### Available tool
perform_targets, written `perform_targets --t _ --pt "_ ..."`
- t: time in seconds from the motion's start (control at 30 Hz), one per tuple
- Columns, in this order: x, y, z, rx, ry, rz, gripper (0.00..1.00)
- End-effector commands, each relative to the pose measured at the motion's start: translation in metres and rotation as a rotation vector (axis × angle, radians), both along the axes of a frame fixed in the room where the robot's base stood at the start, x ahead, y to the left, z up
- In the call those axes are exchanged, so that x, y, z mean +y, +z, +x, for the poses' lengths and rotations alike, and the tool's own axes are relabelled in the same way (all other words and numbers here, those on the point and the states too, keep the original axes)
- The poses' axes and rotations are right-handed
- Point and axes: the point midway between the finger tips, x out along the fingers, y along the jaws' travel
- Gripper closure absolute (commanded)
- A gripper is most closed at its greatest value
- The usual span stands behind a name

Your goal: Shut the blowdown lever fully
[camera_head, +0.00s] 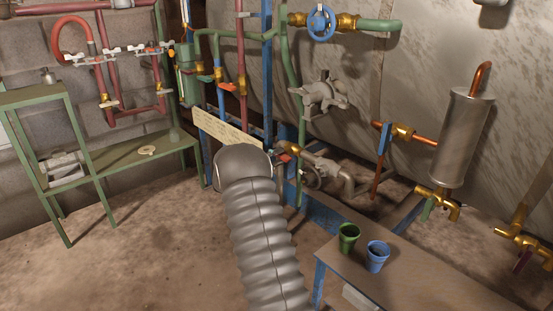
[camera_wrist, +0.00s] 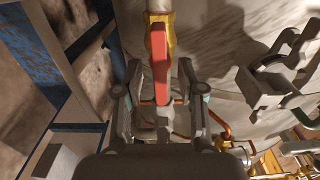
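A red lever handle (camera_wrist: 160,62) is in the upper middle of the wrist view, on a brass valve (camera_wrist: 153,18) at a grey pipe. It looks like the blowdown lever, though no label on it is readable. My gripper (camera_wrist: 159,70) is open, with one finger on each side of the red handle. Gaps show between the fingers and the handle, and I cannot tell whether either touches. In the head view my arm hides most of the gripper. The brass valve (camera_head: 283,146) and a little red show just past my arm's end.
A grey handwheel valve (camera_head: 323,94) and a blue handwheel (camera_head: 321,22) are on nearby pipes. A green shelf (camera_head: 130,160) is at left. Floor between is clear.

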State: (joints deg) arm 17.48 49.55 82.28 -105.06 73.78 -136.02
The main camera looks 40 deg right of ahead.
Motion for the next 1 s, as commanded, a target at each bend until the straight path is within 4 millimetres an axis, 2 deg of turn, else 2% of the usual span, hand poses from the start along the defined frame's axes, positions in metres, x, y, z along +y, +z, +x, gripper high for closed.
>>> perform_targets --t 0.17,0.3,0.33,0.73,1.0 --pt "0.0001 0.0000 0.0000 0.000 0.000 0.000 0.63" --pt "0.0001 0.0000 -0.0001 0.000 0.000 0.000 0.98" --pt "0.0002 0.0000 0.0000 0.000 0.000 0.000 1.00" --pt "0.0002 -0.0004 -0.0001 -0.036 0.000 0.003 1.00" --pt "0.0002 -0.0013 0.0000 -0.191 0.000 0.015 1.00"
